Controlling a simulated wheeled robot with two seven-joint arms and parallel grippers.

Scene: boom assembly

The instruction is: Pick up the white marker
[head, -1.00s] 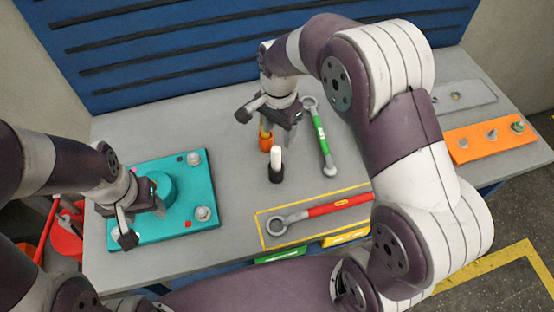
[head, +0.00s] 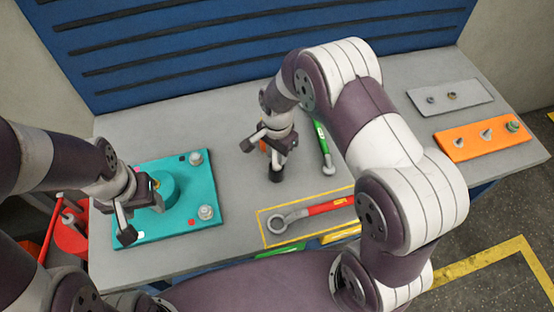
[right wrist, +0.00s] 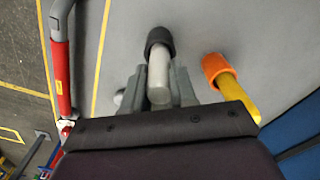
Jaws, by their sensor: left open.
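The white marker (right wrist: 158,72) stands in a dark holder or cap (right wrist: 160,40) in the right wrist view. My left gripper (head: 142,213) is open and empty over the teal plate (head: 180,230).
A yellow marker (right wrist: 238,95) in an orange holder (right wrist: 215,65) stands close beside the white one. An orange block (head: 485,142) is at right.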

